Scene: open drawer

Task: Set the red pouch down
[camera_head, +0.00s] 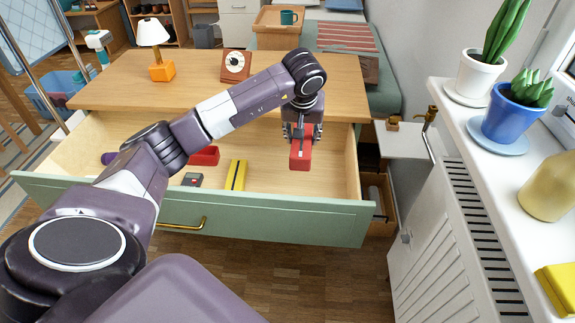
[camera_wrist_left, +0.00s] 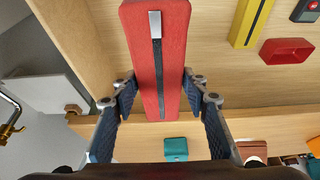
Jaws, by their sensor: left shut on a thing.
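The red pouch (camera_head: 300,154) has a dark zip with a pale tab. It hangs upright in my left gripper (camera_head: 302,130), over the right part of the open drawer (camera_head: 270,218). In the left wrist view the red pouch (camera_wrist_left: 172,60) sits between both fingers of the gripper (camera_wrist_left: 160,98), which press on its sides. The pale wooden drawer floor lies beyond it; I cannot tell how large the gap below the pouch is. My right gripper is not in view.
The drawer holds a yellow case (camera_head: 236,175), a red tray (camera_head: 205,156) and a grey device (camera_head: 192,179) left of the pouch. The desk top (camera_head: 210,88) stands behind, with a lamp (camera_head: 153,35) and a clock (camera_head: 235,65). A radiator (camera_head: 450,225) stands right.

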